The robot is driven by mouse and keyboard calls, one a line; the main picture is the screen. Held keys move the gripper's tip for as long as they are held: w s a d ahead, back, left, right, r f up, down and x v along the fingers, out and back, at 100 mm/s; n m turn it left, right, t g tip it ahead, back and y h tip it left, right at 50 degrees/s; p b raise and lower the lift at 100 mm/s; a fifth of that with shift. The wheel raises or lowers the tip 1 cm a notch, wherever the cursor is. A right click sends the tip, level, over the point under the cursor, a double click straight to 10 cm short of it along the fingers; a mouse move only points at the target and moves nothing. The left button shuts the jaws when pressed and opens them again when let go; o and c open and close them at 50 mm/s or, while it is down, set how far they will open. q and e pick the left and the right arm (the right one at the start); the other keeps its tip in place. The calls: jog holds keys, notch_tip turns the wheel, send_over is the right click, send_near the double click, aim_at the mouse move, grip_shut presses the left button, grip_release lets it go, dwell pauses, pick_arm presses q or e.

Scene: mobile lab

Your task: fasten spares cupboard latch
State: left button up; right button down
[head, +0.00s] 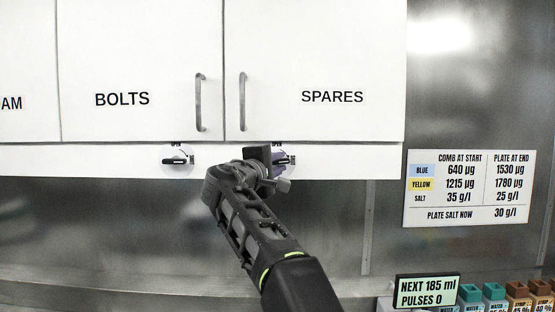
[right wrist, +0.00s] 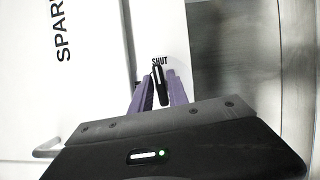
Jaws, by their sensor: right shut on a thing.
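The spares cupboard (head: 312,60) is a white door with a vertical bar handle (head: 242,101) and looks closed. Its latch sits on the white rail below the door. My right gripper (head: 280,159) is at this latch, its purple fingers shut on the black latch lever (right wrist: 159,84). In the right wrist view the fingers lie on either side of the lever. The lever's tip points at the printed word SHUT (right wrist: 160,62). In the head view the gripper hides much of the latch. My left gripper is not in view.
The bolts cupboard (head: 140,60) stands to the left, with its own latch (head: 177,161) on the rail. A data sign (head: 468,188) hangs at the right. A small display (head: 426,290) and coloured blocks (head: 495,293) stand at the lower right.

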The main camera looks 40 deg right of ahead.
jog(key=shift+m, duration=0.5)
jog(key=shift+f+y, duration=0.1)
jog(key=shift+y, duration=0.2)
jog(key=c, duration=1.4)
grip_release()
jog(key=shift+c, duration=0.2)
jog(key=shift+s+a+b, duration=0.25)
jog(key=shift+a+b, duration=0.05)
jog(key=shift+a, duration=0.25)
jog(key=b+v, duration=0.3)
jog(key=v, duration=0.3)
jog(key=shift+s+a, duration=0.15)
jog(key=shift+a, duration=0.1)
